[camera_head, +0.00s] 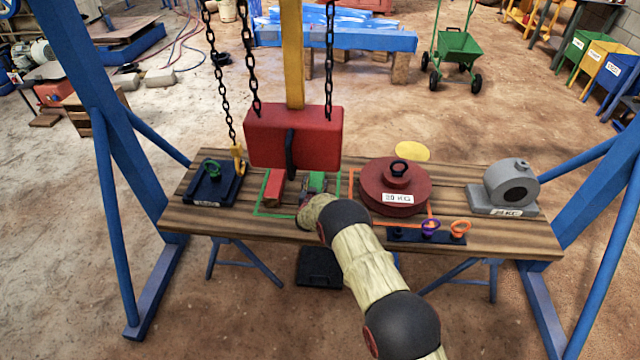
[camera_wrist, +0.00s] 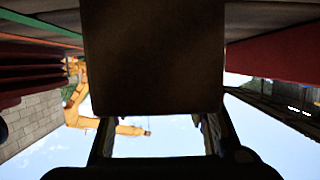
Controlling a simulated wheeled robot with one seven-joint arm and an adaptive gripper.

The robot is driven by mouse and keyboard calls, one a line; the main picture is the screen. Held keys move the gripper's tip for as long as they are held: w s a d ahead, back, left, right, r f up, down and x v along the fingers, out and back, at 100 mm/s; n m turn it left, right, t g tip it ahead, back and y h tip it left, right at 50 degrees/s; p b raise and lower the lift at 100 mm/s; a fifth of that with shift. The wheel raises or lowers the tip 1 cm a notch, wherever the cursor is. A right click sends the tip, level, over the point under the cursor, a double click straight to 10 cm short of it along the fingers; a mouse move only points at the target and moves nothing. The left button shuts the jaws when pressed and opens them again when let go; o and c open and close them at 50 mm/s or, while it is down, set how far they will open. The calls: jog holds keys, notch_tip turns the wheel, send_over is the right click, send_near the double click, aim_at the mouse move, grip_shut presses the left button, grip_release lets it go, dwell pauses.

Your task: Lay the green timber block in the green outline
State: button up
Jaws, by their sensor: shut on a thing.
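The green timber block (camera_head: 317,181) shows in the head view at the right part of the green outline (camera_head: 262,195), partly hidden by my wrist. My gripper (camera_head: 310,197) is low over the table there, its fingers mostly hidden. In the wrist view a large dark face fills the middle, between the two fingers of my gripper (camera_wrist: 158,133); it appears to be the held block, in shadow. I cannot tell whether the block touches the tabletop.
A red box-like weight (camera_head: 293,138) hangs on chains just above and behind the outline. A round red 20 KG weight (camera_head: 393,190) stands close on the right, in an orange outline (camera_head: 431,212). A dark blue plate (camera_head: 213,184) lies left.

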jog(key=shift+w+r, duration=0.15)
jog(key=o, duration=1.6)
jog(key=shift+f, duration=0.2)
jog(key=shift+c, duration=0.2)
jog(key=shift+r, duration=0.1)
jog(key=p+v, duration=0.4)
jog(key=v, duration=0.8)
jog(key=shift+p, duration=0.3)
